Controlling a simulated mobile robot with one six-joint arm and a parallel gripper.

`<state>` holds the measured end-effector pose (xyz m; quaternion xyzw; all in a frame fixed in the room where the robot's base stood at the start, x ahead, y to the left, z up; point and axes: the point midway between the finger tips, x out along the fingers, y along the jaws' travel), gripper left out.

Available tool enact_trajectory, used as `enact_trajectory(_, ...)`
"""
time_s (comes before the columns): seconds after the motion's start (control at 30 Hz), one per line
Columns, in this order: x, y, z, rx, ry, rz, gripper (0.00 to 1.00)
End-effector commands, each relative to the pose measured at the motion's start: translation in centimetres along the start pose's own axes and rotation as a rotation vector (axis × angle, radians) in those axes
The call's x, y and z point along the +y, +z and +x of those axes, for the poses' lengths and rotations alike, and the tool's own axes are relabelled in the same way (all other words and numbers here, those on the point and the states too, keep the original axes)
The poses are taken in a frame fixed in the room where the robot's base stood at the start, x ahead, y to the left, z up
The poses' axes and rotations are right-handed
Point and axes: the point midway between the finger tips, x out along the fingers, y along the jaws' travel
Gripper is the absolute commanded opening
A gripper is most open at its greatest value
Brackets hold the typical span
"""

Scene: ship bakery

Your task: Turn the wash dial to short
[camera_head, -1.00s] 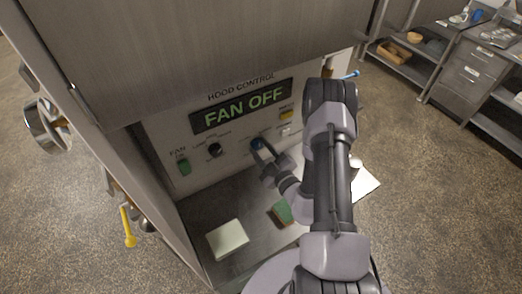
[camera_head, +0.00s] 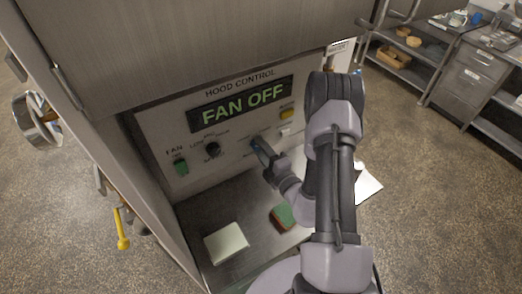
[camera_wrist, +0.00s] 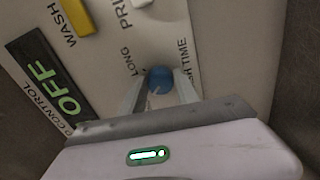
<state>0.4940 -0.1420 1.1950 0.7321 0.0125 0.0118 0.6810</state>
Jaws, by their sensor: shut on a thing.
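The wash dial is a blue round knob, seen in the wrist view (camera_wrist: 161,77) between the two fingers of my gripper (camera_wrist: 160,92). The fingers touch it from both sides. The word LONG is printed beside it, with part of a TIME label on the other side. The word SHORT is not readable, and I cannot tell where the dial points. In the head view my gripper (camera_head: 262,151) is at the hood control panel (camera_head: 222,145) and mostly covers the dial.
The panel also bears a FAN OFF display (camera_head: 243,102), a black knob (camera_head: 211,149), a green button (camera_head: 181,167) and a yellow button (camera_head: 286,113). Below, a pale block (camera_head: 226,243) and a green-and-brown sponge (camera_head: 282,217) lie on the metal shelf (camera_head: 215,205).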

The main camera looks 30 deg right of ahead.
Motion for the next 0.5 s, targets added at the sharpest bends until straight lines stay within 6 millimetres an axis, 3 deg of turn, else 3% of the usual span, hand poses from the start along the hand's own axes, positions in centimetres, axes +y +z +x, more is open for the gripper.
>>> enact_trajectory(0.5,0.14,0.04,0.05,-0.001,0.002,-0.090,0.00)
